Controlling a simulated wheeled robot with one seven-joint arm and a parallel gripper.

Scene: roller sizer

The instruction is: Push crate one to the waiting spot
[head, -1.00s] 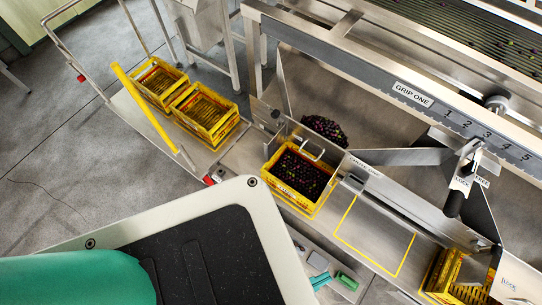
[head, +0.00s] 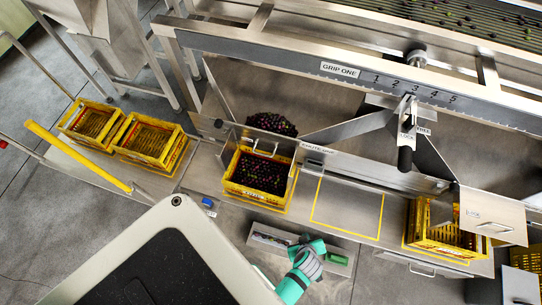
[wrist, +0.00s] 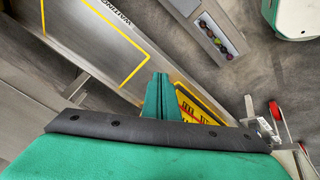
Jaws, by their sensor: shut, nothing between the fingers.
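A yellow crate full of dark olives (head: 258,180) stands on the steel bench in the head view, below a chute; I take it as crate one. The waiting spot is an empty yellow outline (head: 347,233) just right of it. The outline also shows in the wrist view (wrist: 125,75). My gripper's teal fingers (wrist: 158,82) are shut and empty. They partly cover a yellow crate with red print (wrist: 188,108); I cannot tell whether they touch it. In the head view my wrist is in front of the bench, below and right of the full crate.
A crate with yellow slats (head: 425,220) stands right of the outline. Angled steel guides (head: 350,128) lie behind.

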